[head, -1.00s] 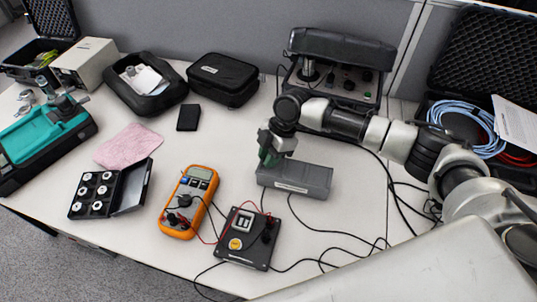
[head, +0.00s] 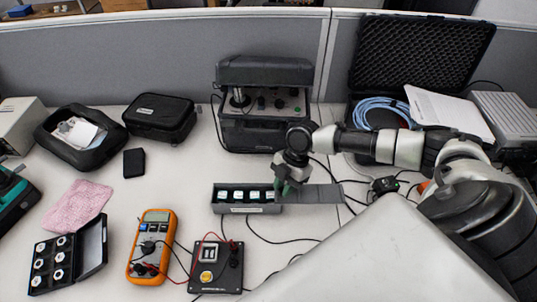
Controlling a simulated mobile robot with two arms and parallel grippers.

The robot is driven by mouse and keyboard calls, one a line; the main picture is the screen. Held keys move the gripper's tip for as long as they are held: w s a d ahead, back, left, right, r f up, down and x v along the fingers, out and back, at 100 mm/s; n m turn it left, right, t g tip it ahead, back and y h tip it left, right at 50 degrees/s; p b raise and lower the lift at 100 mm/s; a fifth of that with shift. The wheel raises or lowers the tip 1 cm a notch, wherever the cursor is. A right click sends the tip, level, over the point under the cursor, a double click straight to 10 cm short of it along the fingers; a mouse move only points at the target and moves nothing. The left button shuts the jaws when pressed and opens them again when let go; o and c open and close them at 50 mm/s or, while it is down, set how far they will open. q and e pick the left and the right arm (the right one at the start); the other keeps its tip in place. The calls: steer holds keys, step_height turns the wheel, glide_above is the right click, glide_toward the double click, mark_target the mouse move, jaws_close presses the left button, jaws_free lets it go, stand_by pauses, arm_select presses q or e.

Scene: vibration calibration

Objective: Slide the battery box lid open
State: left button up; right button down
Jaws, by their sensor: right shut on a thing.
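The grey battery box (head: 246,209) sits on the table in the middle of the head view. Its top is open over most of its length, showing several pale square-topped cells in a row inside. The grey lid (head: 320,194) is slid out to the right and extends well past the box's right end. My right gripper (head: 284,188) is shut on the lid near its left end, above the box's right end. The fingertips partly hide the contact. My left gripper is not in view.
A black equipment case (head: 264,133) stands behind the box. An orange multimeter (head: 151,248) and a black switch panel (head: 216,268) with wires lie in front. Black cables run around the box and lid. An open foam-lined case (head: 420,65) stands at back right.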

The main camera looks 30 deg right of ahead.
steer(key=shift+s+d, duration=0.1)
steer(key=shift+d, duration=0.1)
steer(key=c, duration=1)
jaws_free()
steer(key=shift+o, duration=0.2)
steer(key=b+v, duration=0.1)
steer(key=v, duration=0.9)
steer(key=shift+r, duration=0.4)
steer(key=shift+d, duration=0.15)
